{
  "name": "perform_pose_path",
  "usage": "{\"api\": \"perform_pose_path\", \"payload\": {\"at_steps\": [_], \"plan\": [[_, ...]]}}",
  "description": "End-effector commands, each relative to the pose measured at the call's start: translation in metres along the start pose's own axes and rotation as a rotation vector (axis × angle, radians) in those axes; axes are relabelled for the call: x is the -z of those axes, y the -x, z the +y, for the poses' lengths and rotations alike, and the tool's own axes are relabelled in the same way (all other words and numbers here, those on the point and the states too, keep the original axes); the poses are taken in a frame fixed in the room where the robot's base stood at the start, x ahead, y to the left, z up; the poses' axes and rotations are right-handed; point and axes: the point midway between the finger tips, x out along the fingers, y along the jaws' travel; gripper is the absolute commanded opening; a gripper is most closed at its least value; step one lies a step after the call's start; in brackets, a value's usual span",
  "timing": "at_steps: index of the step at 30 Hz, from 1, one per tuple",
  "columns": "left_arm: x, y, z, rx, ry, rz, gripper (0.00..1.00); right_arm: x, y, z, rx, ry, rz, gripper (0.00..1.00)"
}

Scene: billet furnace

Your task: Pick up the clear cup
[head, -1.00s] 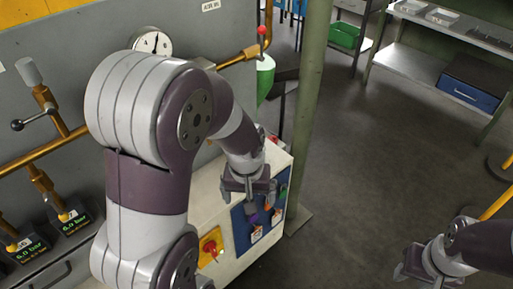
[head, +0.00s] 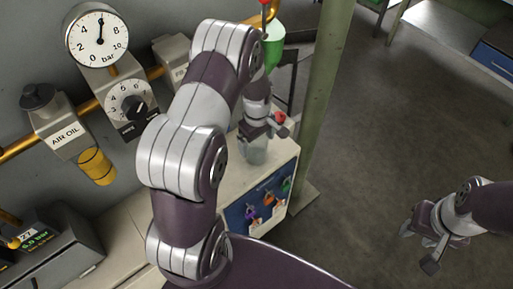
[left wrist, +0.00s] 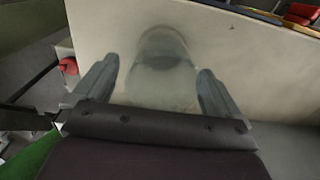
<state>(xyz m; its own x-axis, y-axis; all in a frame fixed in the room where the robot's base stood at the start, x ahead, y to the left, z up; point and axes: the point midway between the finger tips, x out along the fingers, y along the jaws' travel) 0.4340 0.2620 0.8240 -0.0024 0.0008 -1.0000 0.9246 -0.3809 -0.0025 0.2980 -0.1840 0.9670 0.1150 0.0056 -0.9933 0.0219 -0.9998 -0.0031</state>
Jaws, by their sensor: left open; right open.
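The clear cup (head: 255,152) stands on the pale top of a cabinet (head: 225,185), partly hidden by my left gripper (head: 264,128). It also shows in the left wrist view as a see-through cup (left wrist: 165,75). There the two open fingers of my left gripper (left wrist: 158,75) lie on either side of it, with a visible gap at each side. I cannot tell how deep the cup sits between the fingers. My right gripper (head: 428,247) is open and empty over the floor at the lower right.
A red knob (head: 280,117) is close to my left gripper. A blue panel with coloured tags (head: 266,200) is on the cabinet front. A green post (head: 325,100) rises to the right. Gauges and a brass pipe line the wall at left. The floor (head: 400,130) is clear.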

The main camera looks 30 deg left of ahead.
Motion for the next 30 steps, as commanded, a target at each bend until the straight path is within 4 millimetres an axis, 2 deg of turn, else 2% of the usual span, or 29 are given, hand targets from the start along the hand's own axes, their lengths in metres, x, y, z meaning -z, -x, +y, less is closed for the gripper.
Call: {"api": "perform_pose_path", "payload": {"at_steps": [3, 6, 13, 18, 26, 30], "plan": [[0.001, -0.023, -0.002, 0.003, -0.001, -0.002, 0.98, 0.0, 0.003, 0.0, 0.0, 0.0, 0.001, 0.43], [0.002, -0.034, -0.002, 0.001, -0.001, -0.001, 0.98, 0.0, 0.003, 0.0, 0.0, 0.0, 0.0, 0.43], [0.002, -0.036, -0.001, -0.001, -0.001, 0.0, 0.98, 0.0, 0.002, 0.0, 0.0, 0.0, 0.0, 0.43], [0.002, -0.036, -0.001, 0.0, -0.002, 0.0, 0.43, 0.0, 0.002, 0.0, 0.0, 0.0, 0.0, 0.43], [0.002, -0.035, -0.001, -0.001, -0.002, 0.0, 0.42, 0.0, 0.002, 0.0, 0.0, 0.0, 0.0, 0.43], [0.002, -0.028, -0.001, -0.001, -0.002, 0.001, 0.42, 0.0, 0.002, 0.0, 0.0, 0.0, 0.0, 0.43]]}}
